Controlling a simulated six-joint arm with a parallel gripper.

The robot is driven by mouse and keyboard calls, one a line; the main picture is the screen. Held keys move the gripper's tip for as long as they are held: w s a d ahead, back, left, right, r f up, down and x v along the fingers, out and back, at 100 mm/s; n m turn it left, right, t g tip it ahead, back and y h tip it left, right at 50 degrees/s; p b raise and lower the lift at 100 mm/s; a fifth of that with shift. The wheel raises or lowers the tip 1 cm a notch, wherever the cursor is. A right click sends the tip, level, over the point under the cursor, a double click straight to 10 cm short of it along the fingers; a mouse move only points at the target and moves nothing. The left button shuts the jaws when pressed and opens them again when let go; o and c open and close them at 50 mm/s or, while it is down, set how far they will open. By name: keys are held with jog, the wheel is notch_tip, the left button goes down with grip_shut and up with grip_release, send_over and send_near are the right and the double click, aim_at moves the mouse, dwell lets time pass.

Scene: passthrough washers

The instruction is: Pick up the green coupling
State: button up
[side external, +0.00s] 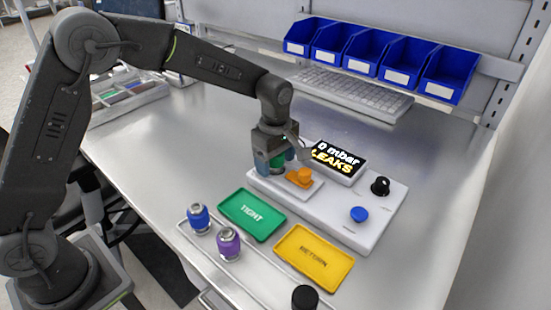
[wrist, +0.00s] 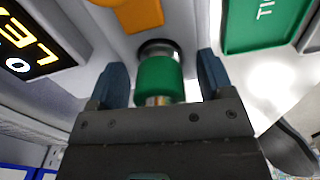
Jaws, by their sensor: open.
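The green coupling (wrist: 158,80) is upright at a round dark-rimmed port on the white test panel in the wrist view. In the side external view it shows only partly (side external: 277,161), behind my gripper's fingers. My gripper (wrist: 166,82) is open, with one blue finger on each side of the coupling. A gap shows between each finger and the green body. In the side external view my gripper (side external: 274,160) is low over the left end of the panel.
The white panel (side external: 345,215) carries an orange part (side external: 300,177), a black knob (side external: 380,186), a blue button (side external: 359,214) and a display (side external: 335,159) reading LEAKS. Green TIGHT (side external: 252,215) and yellow RETURN (side external: 314,257) trays lie in front. Blue (side external: 199,218) and purple (side external: 229,243) couplings stand on a rack.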

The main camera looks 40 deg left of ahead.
jog(key=c, duration=1)
jog(key=shift+c, duration=0.4)
jog(key=shift+r, duration=0.15)
